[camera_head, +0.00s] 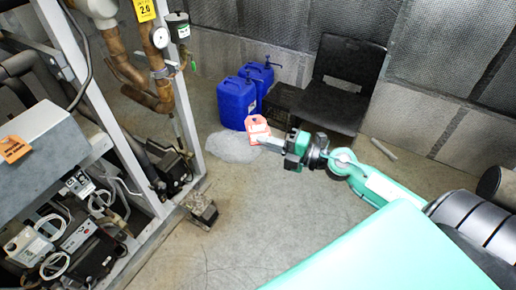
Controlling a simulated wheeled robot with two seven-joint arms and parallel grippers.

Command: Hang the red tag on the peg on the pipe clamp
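The red tag (257,125), with a pale label on its face, is at the tip of my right gripper (266,139). The gripper's fingers look closed on the tag's lower part, and it is held up in the air over the floor. The pipe clamp (160,74) sits around the copper-coloured vertical pipe (153,52) on the rack, up and left of the tag. A small peg seems to stick out at the clamp's right side, too small to make out clearly. The tag and clamp are well apart. My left gripper is out of view.
The rack's grey upright post (183,105) stands just right of the pipe. A pressure gauge (160,37) and a dark-topped cylinder (178,27) are above the clamp. Blue canisters (237,102) and a black chair (335,85) stand behind. An orange tag (14,149) is on a grey box.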

